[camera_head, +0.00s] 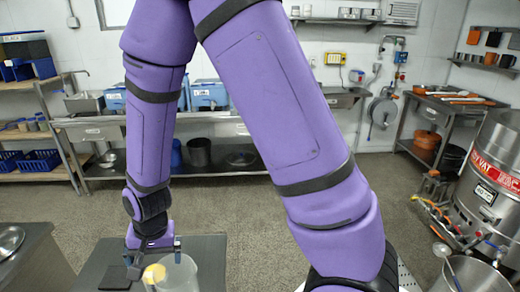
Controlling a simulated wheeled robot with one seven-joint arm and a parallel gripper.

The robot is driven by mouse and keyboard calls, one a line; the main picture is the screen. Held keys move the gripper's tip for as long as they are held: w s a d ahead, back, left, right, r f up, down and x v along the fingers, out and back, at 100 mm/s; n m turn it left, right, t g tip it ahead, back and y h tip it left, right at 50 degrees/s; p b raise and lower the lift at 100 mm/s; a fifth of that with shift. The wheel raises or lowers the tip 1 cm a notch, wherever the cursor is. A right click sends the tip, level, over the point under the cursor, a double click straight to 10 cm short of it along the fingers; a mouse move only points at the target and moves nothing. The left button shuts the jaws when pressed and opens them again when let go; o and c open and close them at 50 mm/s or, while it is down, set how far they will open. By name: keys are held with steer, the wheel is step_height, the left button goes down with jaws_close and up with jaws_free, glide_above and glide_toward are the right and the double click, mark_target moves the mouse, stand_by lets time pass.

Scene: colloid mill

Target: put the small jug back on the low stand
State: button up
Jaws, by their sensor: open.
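A pale translucent vessel (184,273), which looks like the small jug, stands on the dark table (212,262) at the bottom left. Its lower part is cut off by the picture edge. A yellow round piece (154,273) shows at its left side; I cannot tell if it belongs to the jug. My gripper (154,257) points down just above and behind these, open, with a finger to each side of the yellow piece. I cannot tell whether it touches anything. A flat dark plate (117,277) lies left of the jug; I cannot tell if it is the low stand.
My purple arm hides much of the middle. A steel vat (490,185) with pipes stands at the right, a steel pot (468,275) below it. A metal bowl (10,240) sits on a left-hand surface. Steel benches (225,128) line the back; the floor (235,195) between is clear.

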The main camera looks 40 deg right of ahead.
steer(key=d+r+n+t, duration=0.15)
steer(key=d+r, duration=0.35)
steer(key=r, duration=0.7)
steer(key=s+d+r+n+t, duration=0.1)
steer(key=s+d+r+n, duration=0.1)
steer(key=s+d+r, duration=0.4)
steer(key=s+d+r+n+t+h, duration=0.1)
steer(key=s+d+r+n, duration=0.1)
steer(key=s+d+r, duration=0.5)
steer(key=s+v, duration=0.1)
steer(key=v, duration=0.5)
steer(key=shift+s, duration=0.25)
steer(key=shift+t, duration=0.25)
